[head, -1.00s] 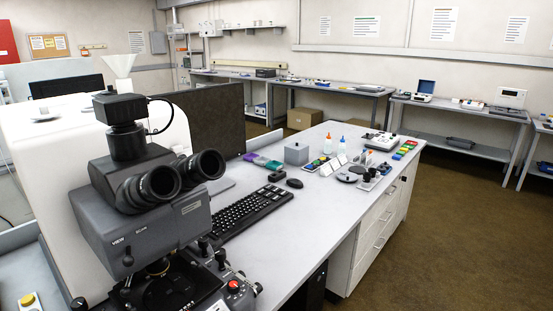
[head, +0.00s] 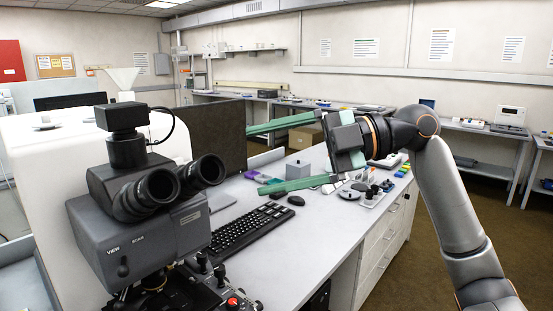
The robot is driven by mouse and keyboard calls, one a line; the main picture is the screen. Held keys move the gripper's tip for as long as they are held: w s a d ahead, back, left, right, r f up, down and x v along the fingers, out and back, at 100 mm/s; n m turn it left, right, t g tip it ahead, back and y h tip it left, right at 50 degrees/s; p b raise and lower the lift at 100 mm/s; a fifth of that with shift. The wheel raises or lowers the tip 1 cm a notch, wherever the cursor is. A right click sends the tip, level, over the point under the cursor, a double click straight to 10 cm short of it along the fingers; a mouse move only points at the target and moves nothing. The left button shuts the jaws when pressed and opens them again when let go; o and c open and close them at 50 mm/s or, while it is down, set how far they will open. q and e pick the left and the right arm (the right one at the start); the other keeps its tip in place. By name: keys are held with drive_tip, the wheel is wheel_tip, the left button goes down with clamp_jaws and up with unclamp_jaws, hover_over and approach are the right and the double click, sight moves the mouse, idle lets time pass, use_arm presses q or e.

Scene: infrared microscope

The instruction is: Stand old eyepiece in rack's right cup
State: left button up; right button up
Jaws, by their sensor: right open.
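The microscope (head: 135,220) stands at the left of the head view with two black eyepieces (head: 158,190) (head: 208,170) in its binocular tubes, both seated. I cannot tell which is the old one. A small light rack (head: 369,199) with dark pieces sits on the bench at the right; its cups are too small to make out. My right gripper (head: 256,160) comes in from the right, its long green fingers spread wide and pointing left. It is empty, in front of the monitor and to the right of the eyepieces, apart from them. My left gripper is out of view.
A black keyboard (head: 243,225) and mouse (head: 296,200) lie on the bench (head: 300,235). The dark monitor (head: 205,140) stands behind the microscope. A grey box (head: 298,169) sits farther back. Joystick controls (head: 232,302) are at the microscope's foot.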

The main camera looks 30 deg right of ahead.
sight(208, 167)
drive_tip(key=p+x, duration=0.2)
drive_tip(key=x, duration=0.8)
drive_tip(key=shift+a, duration=0.15)
drive_tip(key=shift+p+x, duration=0.35)
drive_tip(key=shift+x, duration=0.4)
clamp_jaws()
drive_tip(key=c, duration=0.7)
unclamp_jaws()
drive_tip(key=c, duration=0.4)
drive_tip(key=shift+o, duration=0.2)
drive_tip(key=shift+s+d+r, duration=0.25)
drive_tip(key=shift+s+r, duration=0.15)
drive_tip(key=shift+s, duration=0.3)
drive_tip(key=shift+s+d+r, duration=0.25)
drive_tip(key=shift+s+r, duration=0.1)
drive_tip(key=shift+s, duration=0.35)
drive_tip(key=shift+s+d+r, duration=0.25)
drive_tip(key=shift+s+r, duration=0.15)
drive_tip(key=shift+s, duration=0.3)
